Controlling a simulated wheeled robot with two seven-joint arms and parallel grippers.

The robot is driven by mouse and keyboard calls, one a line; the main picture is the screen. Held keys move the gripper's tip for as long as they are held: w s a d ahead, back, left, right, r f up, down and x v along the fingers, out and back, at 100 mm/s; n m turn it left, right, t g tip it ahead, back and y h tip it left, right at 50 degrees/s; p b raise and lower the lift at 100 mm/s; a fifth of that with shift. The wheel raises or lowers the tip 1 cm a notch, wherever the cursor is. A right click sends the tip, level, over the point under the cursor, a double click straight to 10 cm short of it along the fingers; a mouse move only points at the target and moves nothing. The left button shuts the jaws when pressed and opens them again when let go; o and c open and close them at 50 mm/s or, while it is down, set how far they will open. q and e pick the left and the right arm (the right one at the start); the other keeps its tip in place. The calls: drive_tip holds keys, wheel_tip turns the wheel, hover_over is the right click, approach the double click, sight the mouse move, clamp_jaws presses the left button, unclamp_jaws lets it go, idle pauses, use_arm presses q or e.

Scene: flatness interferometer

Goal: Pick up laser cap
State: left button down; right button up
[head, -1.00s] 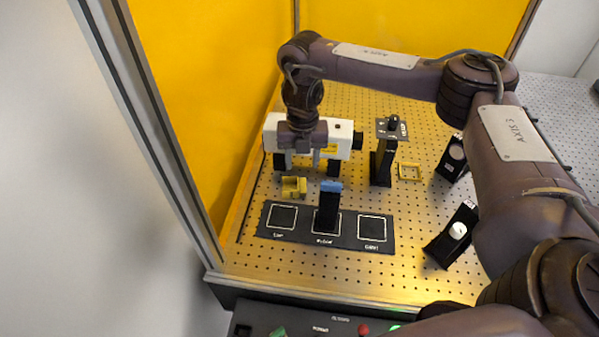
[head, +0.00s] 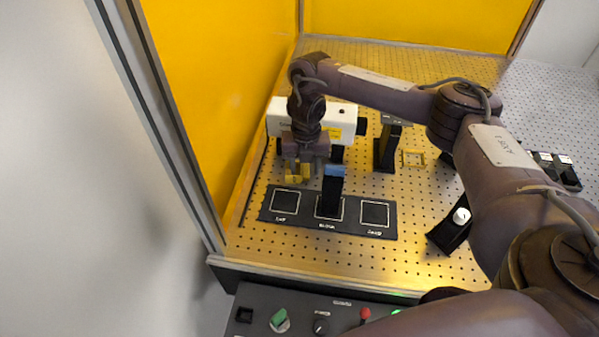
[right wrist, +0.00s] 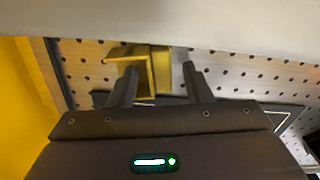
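The laser cap appears to be the small yellow open-sided piece (head: 293,178) on the perforated table, in front of the white laser housing (head: 345,117). My right gripper (head: 299,172) is low over it, pointing down. In the right wrist view the yellow cap (right wrist: 152,65) lies at the fingertips, nearer the left finger, with a gap to the right finger. The right gripper (right wrist: 160,72) is open there. Whether the left finger touches the cap I cannot tell. My left gripper is out of view.
A black mat (head: 351,218) with three outlined squares lies in front. A black post with a blue top (head: 332,190) stands on its middle square, close right of the gripper. Another black post (head: 388,148) and a yellow square frame (head: 413,158) are further right. A yellow panel (head: 205,90) is left.

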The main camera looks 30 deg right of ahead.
sight(305, 170)
clamp_jaws()
drive_tip(key=shift+w+r, duration=0.1)
drive_tip(key=shift+r, duration=0.45)
wheel_tip(305, 170, up, 19)
drive_tip(key=p, duration=0.3)
drive_tip(key=shift+f, duration=0.15)
